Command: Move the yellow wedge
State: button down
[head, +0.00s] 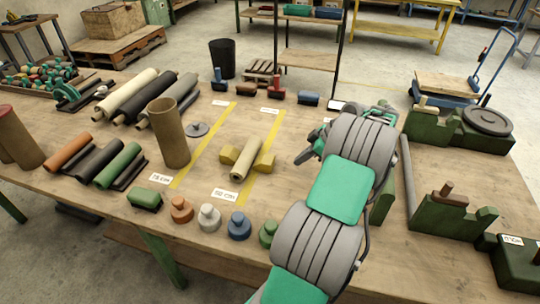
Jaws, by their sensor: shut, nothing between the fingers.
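Two yellow wedges lie on the wooden table, one on each side of a short beige roll (245,162). The left wedge (228,154) and the right wedge (265,161) both appear close against the roll; whether they touch it is too small to tell. The roll lies between two yellow tape lines, near the "50 cm" label (230,194). My gripper (303,157) is at the end of my green and grey arm, to the right of the right wedge and apart from it. It is shut and empty. My arm hides part of the table behind it.
A brown upright tube (168,132) stands left of the roll. Several coloured weights, including a blue one (239,226), line the front edge. Green stands (440,215) fill the right side. Bare table lies between the tape lines behind the roll.

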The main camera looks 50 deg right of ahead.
jog(key=p, duration=0.2)
send_near(263, 160)
jog(key=x, duration=0.3)
jog(key=w+x, duration=0.1)
jog(key=x, duration=0.1)
jog(key=shift+a+r, duration=0.1)
jog(key=shift+a, duration=0.1)
notch_tip(263, 160, down, 2)
jog(key=shift+w+b, duration=0.1)
jog(key=shift+b, duration=0.2)
jog(key=shift+a, duration=0.1)
